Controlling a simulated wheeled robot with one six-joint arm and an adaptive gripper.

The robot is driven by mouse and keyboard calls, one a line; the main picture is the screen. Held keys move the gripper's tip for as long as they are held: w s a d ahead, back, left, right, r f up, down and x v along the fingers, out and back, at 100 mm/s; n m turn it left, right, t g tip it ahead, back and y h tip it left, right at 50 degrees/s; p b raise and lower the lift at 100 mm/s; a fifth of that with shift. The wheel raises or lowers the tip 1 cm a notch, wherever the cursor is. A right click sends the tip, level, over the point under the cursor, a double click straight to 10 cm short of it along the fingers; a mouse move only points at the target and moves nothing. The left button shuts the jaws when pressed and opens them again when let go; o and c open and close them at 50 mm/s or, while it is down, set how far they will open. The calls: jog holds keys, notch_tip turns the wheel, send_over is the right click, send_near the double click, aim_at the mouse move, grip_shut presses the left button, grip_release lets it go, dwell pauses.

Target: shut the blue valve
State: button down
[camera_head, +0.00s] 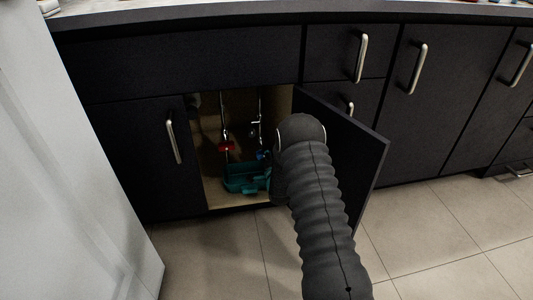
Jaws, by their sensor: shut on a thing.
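The blue valve (261,154) shows as a small patch of blue inside the open cabinet, on the right-hand pipe. It is close to the left edge of my arm in the picture, and part of it may be hidden. My arm, in a dark ribbed sleeve, rises from the bottom and bends at the cabinet opening. The arm hides its own far end, so my gripper and its fingers cannot be made out. Whether they touch the valve cannot be seen.
A red valve (227,146) sits on the left-hand pipe. A teal caddy (243,178) stands on the cabinet floor below the valves. The open cabinet door (356,140) juts out right of my arm. A white panel (75,180) stands at left. Tiled floor is clear at right.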

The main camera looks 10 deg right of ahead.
jog(key=shift+f+m, duration=0.2)
jog(key=shift+m, duration=1.3)
jog(key=c, duration=1)
grip_release()
